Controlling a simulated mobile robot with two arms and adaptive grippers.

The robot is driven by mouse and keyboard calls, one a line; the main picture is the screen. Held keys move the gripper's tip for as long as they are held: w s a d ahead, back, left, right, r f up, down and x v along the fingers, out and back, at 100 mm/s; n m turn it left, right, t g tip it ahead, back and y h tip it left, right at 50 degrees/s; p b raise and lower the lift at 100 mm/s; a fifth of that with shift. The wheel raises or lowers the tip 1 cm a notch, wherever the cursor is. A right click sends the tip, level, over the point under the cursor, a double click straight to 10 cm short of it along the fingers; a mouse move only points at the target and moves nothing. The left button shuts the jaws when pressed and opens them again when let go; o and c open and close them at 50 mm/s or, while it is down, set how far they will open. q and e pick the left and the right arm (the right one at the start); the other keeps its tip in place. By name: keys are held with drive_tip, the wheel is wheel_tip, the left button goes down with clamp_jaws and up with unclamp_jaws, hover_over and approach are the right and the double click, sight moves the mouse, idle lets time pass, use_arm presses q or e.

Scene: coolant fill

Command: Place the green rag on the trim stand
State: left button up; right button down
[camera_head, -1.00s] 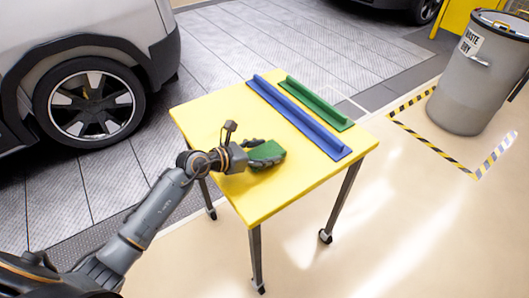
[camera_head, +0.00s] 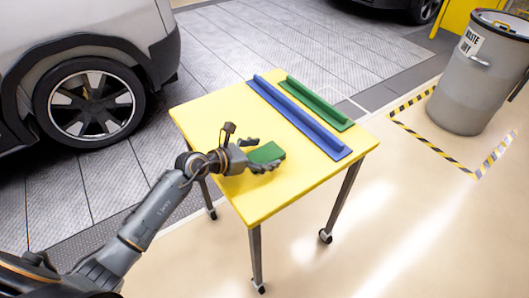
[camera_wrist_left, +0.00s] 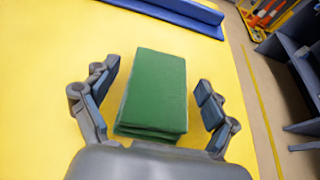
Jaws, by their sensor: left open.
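The green rag (camera_head: 266,153) is a folded block lying on the yellow table, which I take to be the trim stand (camera_head: 240,200). It also shows in the left wrist view (camera_wrist_left: 155,92), flat on the yellow top. My left gripper (camera_head: 262,155) is open around the rag. In the left wrist view its fingers (camera_wrist_left: 155,100) stand on either side of the rag, with a yellow gap visible on both sides. My right gripper is not in view.
A blue trim strip (camera_head: 298,117) and a green trim strip (camera_head: 315,103) lie on the table's far right part. A grey waste bin (camera_head: 470,90) stands at the right inside a striped floor marking. A car (camera_head: 90,60) stands at the left.

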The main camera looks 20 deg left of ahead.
use_arm(q)
drive_tip(key=v, duration=1.1)
drive_tip(key=shift+s+a+r+b, duration=0.2)
drive_tip(key=shift+s+b, duration=0.05)
drive_tip(key=shift+b, duration=0.05)
